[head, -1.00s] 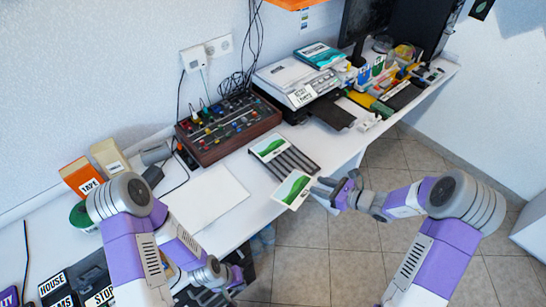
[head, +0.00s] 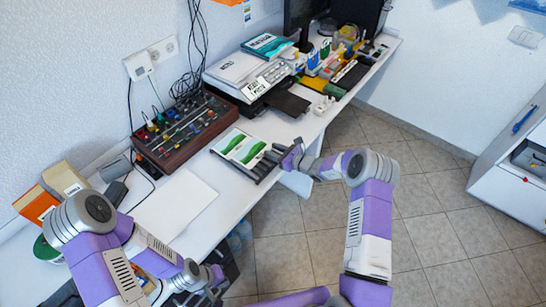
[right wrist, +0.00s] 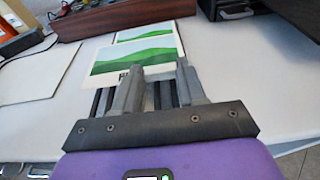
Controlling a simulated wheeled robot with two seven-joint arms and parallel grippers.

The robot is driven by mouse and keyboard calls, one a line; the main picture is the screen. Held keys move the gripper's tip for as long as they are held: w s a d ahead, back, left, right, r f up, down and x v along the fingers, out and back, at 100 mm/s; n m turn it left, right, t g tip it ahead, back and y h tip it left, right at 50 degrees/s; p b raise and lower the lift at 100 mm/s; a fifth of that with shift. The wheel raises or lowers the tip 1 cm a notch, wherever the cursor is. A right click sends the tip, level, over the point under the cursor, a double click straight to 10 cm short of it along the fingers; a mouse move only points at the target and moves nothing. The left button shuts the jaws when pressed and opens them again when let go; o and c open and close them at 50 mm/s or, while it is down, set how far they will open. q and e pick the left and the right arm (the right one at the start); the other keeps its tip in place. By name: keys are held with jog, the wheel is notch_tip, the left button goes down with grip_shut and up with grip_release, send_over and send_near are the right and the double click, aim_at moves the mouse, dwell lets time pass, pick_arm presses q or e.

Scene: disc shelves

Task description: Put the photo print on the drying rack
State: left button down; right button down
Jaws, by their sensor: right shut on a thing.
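The photo print (head: 248,152), a white-bordered card with a green hill picture, is held at its near edge by my right gripper (head: 288,158). It lies over the dark slatted drying rack (head: 265,165) on the white table, beside another similar print (head: 230,140) at the rack's far end. In the right wrist view my right gripper (right wrist: 156,86) is shut on the held print (right wrist: 135,60), with rack slats showing below. I cannot tell whether the held print touches the slats. My left gripper (head: 207,280) is low near the table's front edge; its fingers are unclear.
A blank white sheet (head: 175,205) lies left of the rack. A mixer box with knobs (head: 185,130) stands behind it. A printer (head: 248,78) and a dark flat tray (head: 288,103) lie to the right. The table's front edge runs close to the rack.

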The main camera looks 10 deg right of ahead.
notch_tip(320, 180, down, 3)
jog(key=shift+f+b, duration=0.1)
jog(key=shift+b, duration=0.2)
jog(key=c, duration=0.6)
grip_release()
jog(key=shift+c, duration=0.2)
